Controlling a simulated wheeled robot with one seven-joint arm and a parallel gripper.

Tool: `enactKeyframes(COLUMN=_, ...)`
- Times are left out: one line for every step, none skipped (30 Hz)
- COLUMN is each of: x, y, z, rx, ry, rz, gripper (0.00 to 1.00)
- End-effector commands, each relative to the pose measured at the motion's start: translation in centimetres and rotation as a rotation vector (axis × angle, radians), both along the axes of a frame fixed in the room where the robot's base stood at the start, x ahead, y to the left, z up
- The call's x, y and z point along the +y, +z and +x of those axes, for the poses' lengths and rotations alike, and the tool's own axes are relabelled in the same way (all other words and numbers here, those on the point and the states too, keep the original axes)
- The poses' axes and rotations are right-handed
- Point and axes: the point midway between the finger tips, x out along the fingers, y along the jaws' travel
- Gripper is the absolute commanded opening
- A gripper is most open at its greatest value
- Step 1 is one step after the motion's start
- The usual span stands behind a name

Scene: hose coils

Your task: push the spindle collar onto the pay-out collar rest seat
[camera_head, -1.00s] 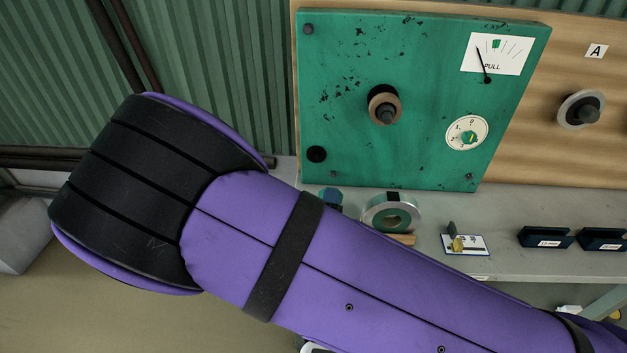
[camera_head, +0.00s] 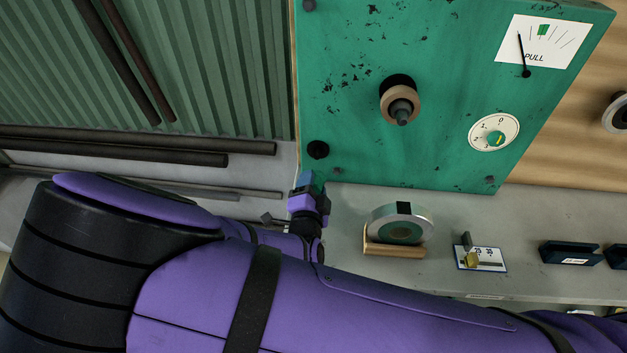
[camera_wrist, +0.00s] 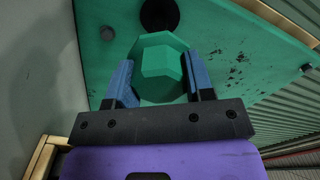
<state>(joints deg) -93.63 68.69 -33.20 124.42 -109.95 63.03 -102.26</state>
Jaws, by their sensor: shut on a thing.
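My gripper (camera_wrist: 161,88) is shut on a green, many-sided collar (camera_wrist: 160,68), with one blue finger on each side of it. I take this to be the spindle collar. The collar is ahead of the green panel, with a round black seat (camera_wrist: 159,15) on the panel just beyond it; I take that for the collar rest seat. In the head view, the black seat (camera_head: 317,150) is at the panel's lower left, and my gripper (camera_head: 309,184) is just below it. The collar shows there only as a small green patch. A gap to the seat cannot be judged.
The green panel (camera_head: 350,120) carries a spindle with a tan ring (camera_head: 401,98), a dial (camera_head: 494,133) and a PULL gauge (camera_head: 540,45). On the grey bench stand a silver-rimmed coil (camera_head: 401,212) on a wooden cradle, a small brass part (camera_head: 473,259) and dark blocks (camera_head: 569,253).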

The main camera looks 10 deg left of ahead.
Motion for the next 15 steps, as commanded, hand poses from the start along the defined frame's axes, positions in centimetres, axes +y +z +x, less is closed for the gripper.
enactKeyframes(x=0.0, y=0.0, z=0.0, rx=-0.001, ry=0.001, rz=0.000, gripper=0.01)
enactKeyframes(x=0.0, y=0.0, z=0.0, rx=-0.001, ry=0.000, rz=0.001, gripper=0.01)
enactKeyframes(x=0.0, y=0.0, z=0.0, rx=-0.001, ry=0.000, rz=0.001, gripper=0.01)
enactKeyframes(x=0.0, y=0.0, z=0.0, rx=0.000, ry=-0.001, rz=0.001, gripper=0.01)
enactKeyframes(x=0.0, y=0.0, z=0.0, rx=0.000, ry=-0.001, rz=0.001, gripper=0.01)
enactKeyframes(x=0.0, y=0.0, z=0.0, rx=0.000, ry=-0.001, rz=0.002, gripper=0.01)
enactKeyframes(x=0.0, y=0.0, z=-0.1, rx=0.000, ry=-0.001, rz=0.002, gripper=0.01)
enactKeyframes(x=-0.1, y=0.0, z=-0.1, rx=0.000, ry=-0.001, rz=0.002, gripper=0.01)
enactKeyframes(x=0.0, y=0.0, z=0.1, rx=-0.001, ry=0.000, rz=0.002, gripper=0.01)
enactKeyframes(x=0.0, y=0.0, z=0.2, rx=-0.001, ry=0.000, rz=0.002, gripper=0.01)
enactKeyframes(x=0.0, y=0.0, z=0.3, rx=-0.002, ry=-0.001, rz=0.002, gripper=0.01)
enactKeyframes(x=0.0, y=0.0, z=0.5, rx=-0.001, ry=-0.002, rz=0.002, gripper=0.01)
enactKeyframes(x=0.0, y=0.0, z=0.7, rx=-0.001, ry=-0.002, rz=0.002, gripper=0.01)
enactKeyframes(x=0.0, y=0.0, z=0.9, rx=-0.001, ry=-0.002, rz=0.002, gripper=0.01)
enactKeyframes(x=0.0, y=0.0, z=1.1, rx=-0.001, ry=-0.002, rz=0.002, gripper=0.01)
